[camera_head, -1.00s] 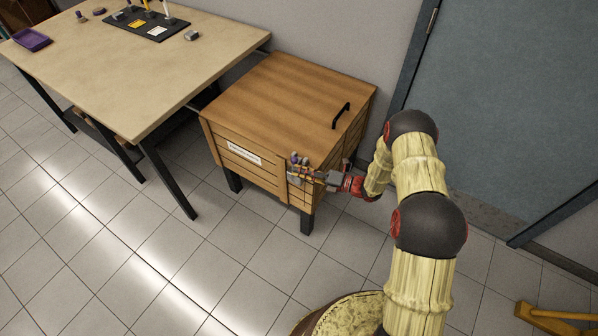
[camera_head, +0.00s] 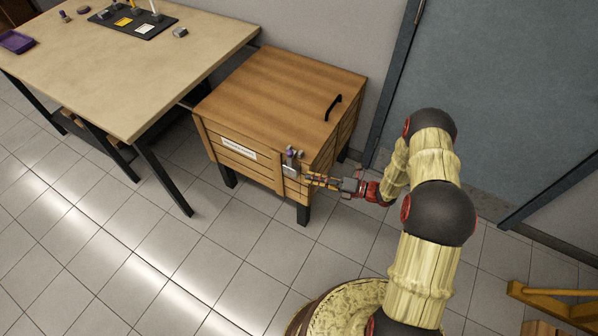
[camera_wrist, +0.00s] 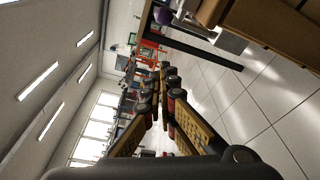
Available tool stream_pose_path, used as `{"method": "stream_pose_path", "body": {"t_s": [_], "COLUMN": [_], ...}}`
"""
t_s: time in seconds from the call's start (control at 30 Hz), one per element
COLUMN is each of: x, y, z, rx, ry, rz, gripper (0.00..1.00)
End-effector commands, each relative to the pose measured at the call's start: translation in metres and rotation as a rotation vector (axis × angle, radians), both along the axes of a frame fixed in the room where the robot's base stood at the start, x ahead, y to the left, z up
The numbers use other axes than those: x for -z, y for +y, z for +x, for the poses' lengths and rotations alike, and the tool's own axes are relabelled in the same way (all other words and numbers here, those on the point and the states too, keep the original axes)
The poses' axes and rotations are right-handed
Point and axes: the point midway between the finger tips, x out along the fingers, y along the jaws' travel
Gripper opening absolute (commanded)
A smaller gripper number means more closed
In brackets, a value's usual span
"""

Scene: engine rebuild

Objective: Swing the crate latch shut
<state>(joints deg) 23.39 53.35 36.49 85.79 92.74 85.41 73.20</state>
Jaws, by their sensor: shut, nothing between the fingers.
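The wooden crate (camera_head: 280,95) stands on dark legs with its lid down and a black handle on top. The crate latch (camera_head: 291,165) is a small grey metal piece with a purple knob at the crate's front right corner. In the wrist view the crate fills the upper right (camera_wrist: 275,25), with a purple knob near the top edge. My gripper (camera_head: 308,178) is shut and empty, just right of the latch at the crate's corner. It shows in the wrist view (camera_wrist: 163,80) with its fingers together. I cannot tell whether it touches the crate or the latch.
A workbench (camera_head: 190,60) with a black tool mat (camera_head: 133,20) and a purple tray (camera_head: 15,41) stands left of the crate. A blue-grey door (camera_head: 510,90) is behind my arm. A yellow wooden piece (camera_head: 550,300) lies lower right. Tiled floor in front is clear.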

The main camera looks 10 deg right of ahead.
Motion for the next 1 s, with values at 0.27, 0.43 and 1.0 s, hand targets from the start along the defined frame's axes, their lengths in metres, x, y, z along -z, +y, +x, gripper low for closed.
{"method": "stream_pose_path", "body": {"t_s": [0.27,0.43,1.0], "x": [-0.002,-0.001,0.0], "y": [-0.027,-0.029,-0.029], "z": [-0.013,-0.014,-0.014], "rx": [0.001,0.0,-0.003], "ry": [0.001,0.001,-0.038], "rz": [0.0,0.0,-0.024], "gripper": [0.0,0.0,0.0]}}
